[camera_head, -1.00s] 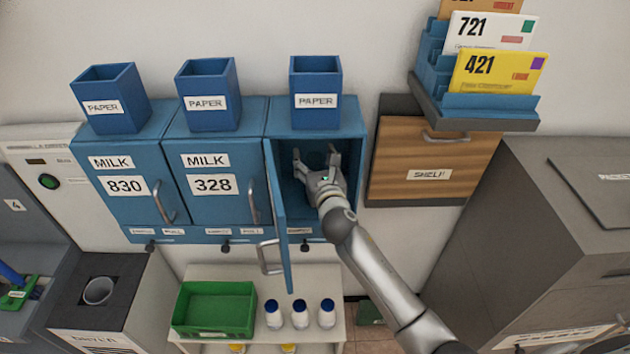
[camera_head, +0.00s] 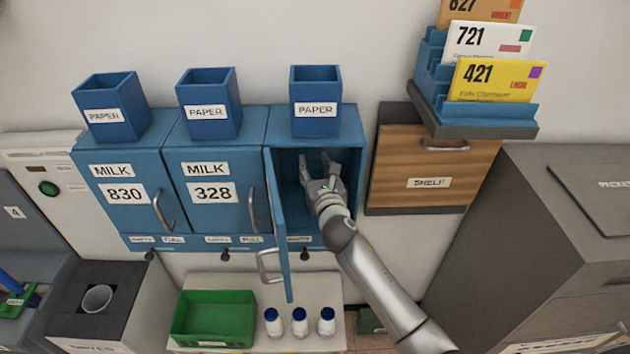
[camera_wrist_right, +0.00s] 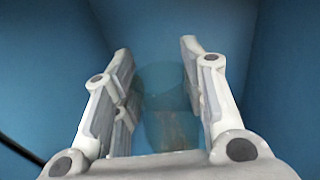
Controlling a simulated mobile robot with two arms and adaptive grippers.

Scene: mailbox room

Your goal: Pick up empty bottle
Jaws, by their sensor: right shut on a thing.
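My right gripper (camera_head: 318,160) is inside the open blue milk box (camera_head: 352,135) on the right of the row. In the right wrist view, its two fingers (camera_wrist_right: 157,54) stand on either side of a see-through, faintly tinted bottle (camera_wrist_right: 165,105). The gripper is shut on this bottle, which looks empty. Its outline is faint against the blue walls, and I cannot make it out clearly in the head view. My left gripper is not in view.
The box's door (camera_head: 279,225) hangs open just left of my right arm. Shut boxes 328 (camera_head: 213,215) and 830 (camera_head: 120,215) stand further left. Below are a green crate (camera_head: 213,317) and white bottles with blue caps (camera_head: 299,322). A wooden shelf front (camera_head: 430,165) is to the right.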

